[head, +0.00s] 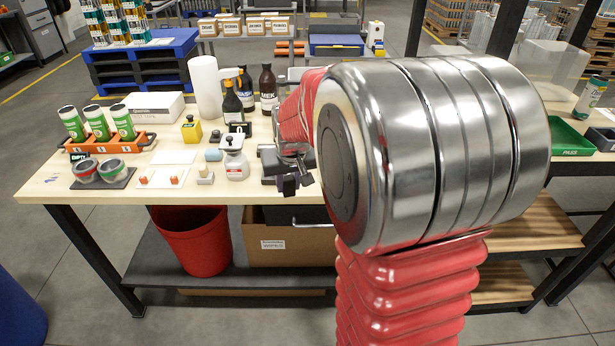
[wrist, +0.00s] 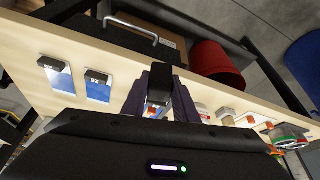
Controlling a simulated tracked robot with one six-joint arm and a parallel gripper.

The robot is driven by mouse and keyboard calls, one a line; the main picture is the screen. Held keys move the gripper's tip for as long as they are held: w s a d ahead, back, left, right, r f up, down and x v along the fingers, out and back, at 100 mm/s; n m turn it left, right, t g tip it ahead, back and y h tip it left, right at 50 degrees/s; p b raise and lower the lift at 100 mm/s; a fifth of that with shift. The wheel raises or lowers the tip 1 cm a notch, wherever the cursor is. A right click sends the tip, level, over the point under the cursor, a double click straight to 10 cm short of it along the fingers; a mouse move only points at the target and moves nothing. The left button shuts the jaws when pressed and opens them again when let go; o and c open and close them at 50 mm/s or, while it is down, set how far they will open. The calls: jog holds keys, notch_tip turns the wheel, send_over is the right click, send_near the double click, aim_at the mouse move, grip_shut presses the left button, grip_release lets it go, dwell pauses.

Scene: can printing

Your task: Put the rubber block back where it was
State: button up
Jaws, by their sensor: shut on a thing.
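My gripper (head: 289,185) is over the front edge of the light wooden bench (head: 60,190), right of the white-and-grey bottle-shaped tool. In the wrist view its two dark fingers (wrist: 157,95) are closed on a small dark block, which I take to be the rubber block (wrist: 160,75). The block is upright between the fingertips. A bit of orange and white shows behind it, too small to make out. Two similar dark blocks (wrist: 97,76) rest on blue-and-white plates left of the gripper in the wrist view. My arm hides the bench's right part in the head view.
A white plate with two orange pieces (head: 161,178), a beige-based stamp (head: 205,176) and two lidded cups (head: 86,171) stand along the front left. An orange rack (head: 80,148) holds green-and-white cans. Dark bottles (head: 268,90) stand behind. A red bin (head: 193,240) sits below the bench.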

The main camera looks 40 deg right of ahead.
jog(key=w+a+f+n, duration=0.2)
jog(key=a+f, duration=0.2)
jog(key=a, duration=0.5)
jog(key=w+a+f+n+y, duration=0.1)
jog(key=w+a+f+n, duration=0.1)
jog(key=a, duration=0.7)
jog(key=shift+w+a+f+y, duration=0.35)
jog(key=shift+w+f, duration=0.35)
jog(key=shift+f, duration=0.25)
